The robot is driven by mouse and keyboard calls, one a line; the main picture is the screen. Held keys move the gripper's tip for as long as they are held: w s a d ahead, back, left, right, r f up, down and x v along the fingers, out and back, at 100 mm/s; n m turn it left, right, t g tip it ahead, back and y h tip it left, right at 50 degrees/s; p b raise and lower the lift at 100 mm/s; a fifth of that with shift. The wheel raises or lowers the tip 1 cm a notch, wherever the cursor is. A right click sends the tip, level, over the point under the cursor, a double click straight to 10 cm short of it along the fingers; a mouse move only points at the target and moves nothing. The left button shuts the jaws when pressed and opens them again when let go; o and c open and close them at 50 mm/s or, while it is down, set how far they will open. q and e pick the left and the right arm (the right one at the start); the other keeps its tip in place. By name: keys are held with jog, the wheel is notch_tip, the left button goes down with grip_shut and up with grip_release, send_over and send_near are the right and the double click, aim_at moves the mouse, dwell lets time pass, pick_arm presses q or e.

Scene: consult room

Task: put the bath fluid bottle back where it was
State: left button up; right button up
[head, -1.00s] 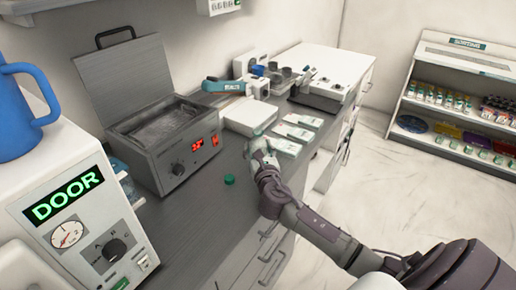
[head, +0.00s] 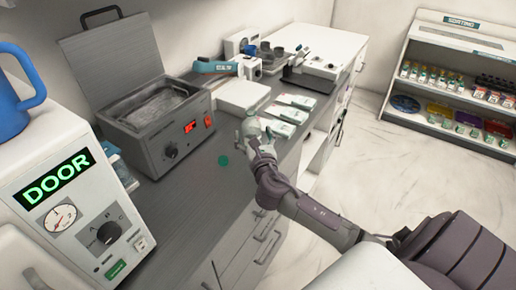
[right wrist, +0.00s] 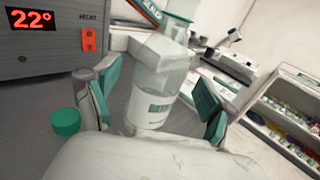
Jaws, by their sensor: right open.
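In the head view the bottle (head: 251,128) is small and partly hidden by my right gripper (head: 258,142) at the counter's front edge. A green cap (right wrist: 66,121) lies on the counter left of the bottle; it also shows in the head view (head: 223,160). My left gripper is not in view.
The bath (head: 160,125) with its lid up stands left of the bottle. White packs (head: 290,108) and a white flat-topped device (head: 243,96) lie behind it. A DOOR machine (head: 70,200) is at near left. Bare counter (head: 190,195) lies in front of the bath.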

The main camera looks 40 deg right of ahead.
jog(key=v, duration=0.9)
jog(key=shift+b, duration=0.4)
jog(key=s+a+f+m+g+y, duration=0.25)
jog(key=s+f+m+g, duration=0.75)
jog(key=m, duration=0.7)
jog(key=s+a+f+m+g+y, duration=0.3)
jog(key=s+a+f+m+y, duration=0.3)
jog(key=s+a+m, duration=0.6)
jog(key=s+d+f+g+h, duration=0.1)
jog(key=s+f, duration=0.1)
jog(key=f, duration=1.1)
jog(key=s+d+f, duration=0.1)
jog(key=s+f, duration=0.1)
jog(key=f, duration=1.2)
jog(key=s+d+f+g, duration=0.1)
jog(key=s+d+f, duration=0.2)
jog(key=s+f, duration=1.2)
jog(key=shift+s+g, duration=0.3)
jog(key=shift+s, duration=0.1)
